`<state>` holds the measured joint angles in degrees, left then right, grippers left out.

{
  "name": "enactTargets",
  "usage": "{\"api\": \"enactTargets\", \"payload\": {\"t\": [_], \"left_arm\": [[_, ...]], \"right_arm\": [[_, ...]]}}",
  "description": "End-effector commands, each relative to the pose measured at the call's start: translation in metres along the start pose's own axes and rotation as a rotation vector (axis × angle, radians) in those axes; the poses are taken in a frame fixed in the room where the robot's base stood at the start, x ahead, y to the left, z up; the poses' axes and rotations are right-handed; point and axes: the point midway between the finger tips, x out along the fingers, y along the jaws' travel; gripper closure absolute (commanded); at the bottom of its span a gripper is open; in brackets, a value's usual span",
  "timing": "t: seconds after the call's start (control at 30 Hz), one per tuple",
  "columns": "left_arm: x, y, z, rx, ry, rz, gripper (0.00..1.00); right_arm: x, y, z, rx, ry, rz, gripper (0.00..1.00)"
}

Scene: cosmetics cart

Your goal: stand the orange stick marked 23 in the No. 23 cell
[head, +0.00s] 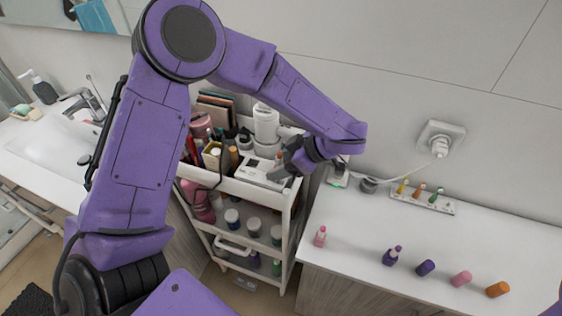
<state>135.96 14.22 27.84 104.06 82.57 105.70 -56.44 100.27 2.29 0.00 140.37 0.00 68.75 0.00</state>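My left gripper (288,170) is over the right side of the cart's top, fingers beside a white box (258,171). My own wrist hides part of it, and I cannot tell whether it is open or holds something. A small pinkish-orange thing (278,158) shows near the fingertips; I cannot tell if they touch it. A white rack (408,198) on the counter holds upright yellow, orange and green sticks; its orange stick (419,189) is in the middle. No number 23 is readable anywhere, and I cannot identify the No. 23 cell. My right gripper is not in view.
The cart (246,190) is crowded with bottles and boxes. On the white counter (370,230) stand or lie a pink bottle (320,237), purple bottles, a pink cap-like piece (461,279) and an orange one (497,289). A cable hangs from the wall socket (437,140).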

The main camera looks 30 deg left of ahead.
Motion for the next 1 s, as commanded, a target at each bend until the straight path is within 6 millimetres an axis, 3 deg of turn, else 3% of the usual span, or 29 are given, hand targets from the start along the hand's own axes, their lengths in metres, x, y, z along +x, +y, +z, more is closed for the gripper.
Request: {"api": "enactTargets", "payload": {"t": [0.33, 0.7, 0.83, 1.0], "left_arm": [[-0.007, 0.001, 0.001, -0.002, 0.001, 0.003, 0.38], [-0.087, 0.000, 0.002, -0.002, 0.001, 0.003, 0.38], [-0.102, 0.000, 0.001, -0.001, 0.001, 0.001, 0.38], [-0.106, 0.000, 0.000, 0.000, 0.000, 0.000, 0.38]], "right_arm": [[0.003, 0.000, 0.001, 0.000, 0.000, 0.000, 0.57], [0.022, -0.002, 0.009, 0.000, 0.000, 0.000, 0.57], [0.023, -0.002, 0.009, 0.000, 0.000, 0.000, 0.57], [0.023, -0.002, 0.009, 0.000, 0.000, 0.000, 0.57]]}}
